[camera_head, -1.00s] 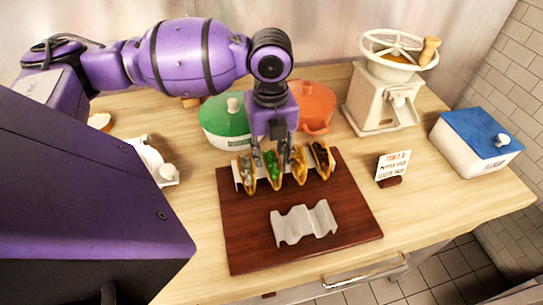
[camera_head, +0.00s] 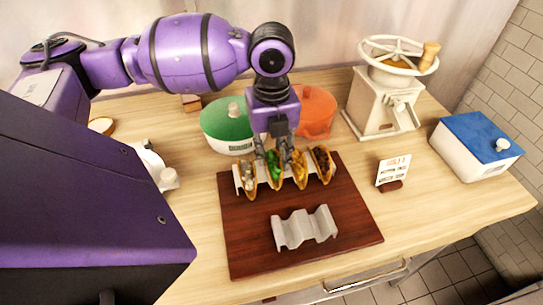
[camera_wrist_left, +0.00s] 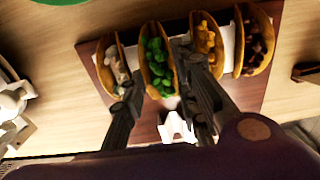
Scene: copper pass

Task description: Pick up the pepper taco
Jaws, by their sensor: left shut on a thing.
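The taco with green filling (camera_head: 273,171), seemingly the pepper taco, stands upright in the rear metal holder, second from the left. It also shows in the left wrist view (camera_wrist_left: 156,62). My left gripper (camera_head: 272,158) reaches down from above, its fingers on either side of this taco, shut on it. The taco still sits in line with its neighbours. A pale-filled taco (camera_head: 247,176) is to its left. A yellow-filled taco (camera_head: 299,169) and a dark-filled taco (camera_head: 322,163) are to its right. My right gripper is not in view.
The holder stands on a dark red board (camera_head: 345,222). An empty metal holder (camera_head: 304,228) is in front. A green pot (camera_head: 226,127) and an orange pot (camera_head: 316,112) stand behind. A small sign (camera_head: 393,170), a grinder (camera_head: 384,100) and a blue-lidded box (camera_head: 475,147) are to the right.

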